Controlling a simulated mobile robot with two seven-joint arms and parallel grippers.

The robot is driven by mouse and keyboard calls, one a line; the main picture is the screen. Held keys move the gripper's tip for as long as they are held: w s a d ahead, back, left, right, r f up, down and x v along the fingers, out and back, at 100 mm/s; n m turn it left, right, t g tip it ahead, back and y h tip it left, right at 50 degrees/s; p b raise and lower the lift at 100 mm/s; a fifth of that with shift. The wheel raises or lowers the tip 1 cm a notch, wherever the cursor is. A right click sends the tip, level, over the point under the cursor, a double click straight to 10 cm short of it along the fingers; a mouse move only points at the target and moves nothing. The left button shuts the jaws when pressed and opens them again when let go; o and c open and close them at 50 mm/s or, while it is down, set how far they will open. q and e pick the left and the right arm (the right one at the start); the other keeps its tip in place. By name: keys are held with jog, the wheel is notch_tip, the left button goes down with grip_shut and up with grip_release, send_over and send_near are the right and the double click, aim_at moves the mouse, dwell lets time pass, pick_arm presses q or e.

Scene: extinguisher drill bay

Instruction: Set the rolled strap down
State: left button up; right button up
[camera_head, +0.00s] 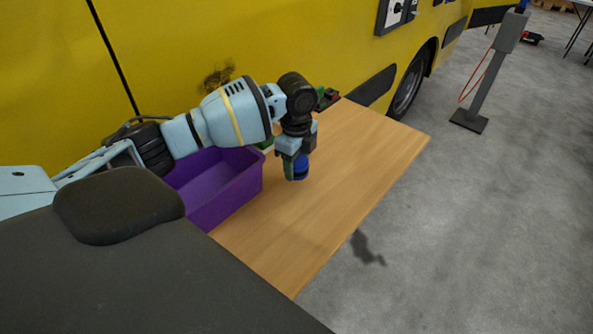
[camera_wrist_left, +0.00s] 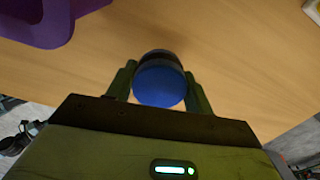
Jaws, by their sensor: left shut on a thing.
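The rolled strap (camera_head: 300,172) is a blue roll with a dark band. My left gripper (camera_head: 293,166) is shut on it over the wooden table (camera_head: 370,160). In the left wrist view the strap (camera_wrist_left: 160,84) sits between the two green fingers of my left gripper (camera_wrist_left: 160,88), with wood behind it. I cannot tell whether the strap touches the table. My right gripper is in neither view.
A purple bin (camera_head: 225,190) stands on the table to the left of my left gripper. A dark and red item (camera_head: 331,95) lies at the back by the yellow vehicle (camera_head: 165,60). The table's right part is clear.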

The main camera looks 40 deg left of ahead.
aim_at(296, 172)
pick_arm(q)
jog(key=shift+f, duration=1.35)
jog(key=shift+f, duration=0.2)
jog(key=o, duration=1.1)
jog(key=shift+s, duration=0.1)
jog(key=shift+r, duration=0.1)
notch_tip(296, 172, up, 12)
jog(key=shift+r+p, duration=0.1)
jog(key=shift+p, duration=0.35)
